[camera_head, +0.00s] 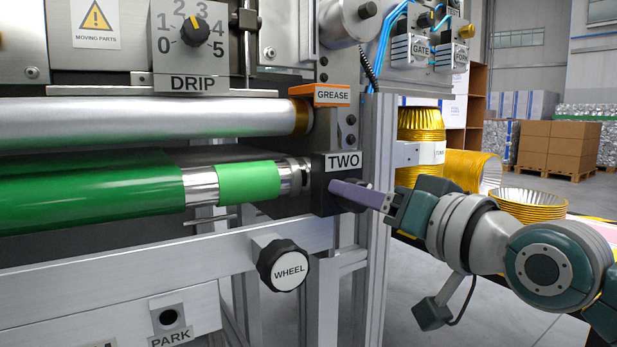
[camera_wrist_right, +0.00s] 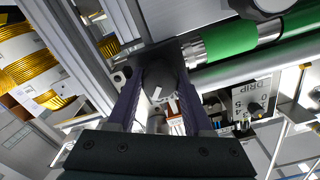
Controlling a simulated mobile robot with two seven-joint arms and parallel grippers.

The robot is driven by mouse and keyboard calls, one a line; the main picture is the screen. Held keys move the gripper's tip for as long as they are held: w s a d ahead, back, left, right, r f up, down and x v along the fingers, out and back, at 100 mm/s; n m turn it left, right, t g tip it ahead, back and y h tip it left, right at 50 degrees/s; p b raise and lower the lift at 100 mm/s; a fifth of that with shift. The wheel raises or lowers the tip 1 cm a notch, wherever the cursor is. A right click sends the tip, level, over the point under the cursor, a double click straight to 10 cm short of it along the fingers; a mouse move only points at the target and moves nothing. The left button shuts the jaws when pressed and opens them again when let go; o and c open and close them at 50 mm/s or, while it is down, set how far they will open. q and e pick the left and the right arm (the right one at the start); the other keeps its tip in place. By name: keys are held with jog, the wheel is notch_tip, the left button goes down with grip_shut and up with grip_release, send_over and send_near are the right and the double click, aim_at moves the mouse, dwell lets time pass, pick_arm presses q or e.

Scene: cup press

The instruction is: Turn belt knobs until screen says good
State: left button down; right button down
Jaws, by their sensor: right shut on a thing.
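A black block labelled TWO (camera_head: 340,163) sits at the right end of the green roller. My right gripper (camera_head: 345,190), with purple fingers, reaches in from the right at this block. In the right wrist view a dark round knob (camera_wrist_right: 158,72) with a white mark sits between the fingers of the right gripper (camera_wrist_right: 160,85), and they are shut on it. In the head view the fingers mostly hide this knob. The green belt (camera_head: 95,198) runs on the roller, with a separate green band (camera_head: 247,181) near its right end. No screen shows. My left gripper is not in view.
A black WHEEL knob (camera_head: 284,266) sticks out below the block. An orange GREASE label (camera_head: 332,94) and a DRIP dial (camera_head: 193,32) are above. An upright metal post (camera_head: 379,150) stands close beside my gripper. Gold foil cups (camera_head: 530,203) lie at right.

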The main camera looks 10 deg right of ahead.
jog(key=shift+m, duration=0.5)
jog(key=shift+c, duration=1.5)
grip_release()
jog(key=shift+p, duration=0.3)
jog(key=p+v, duration=0.3)
jog(key=v, duration=0.7)
jog(key=shift+r, duration=0.1)
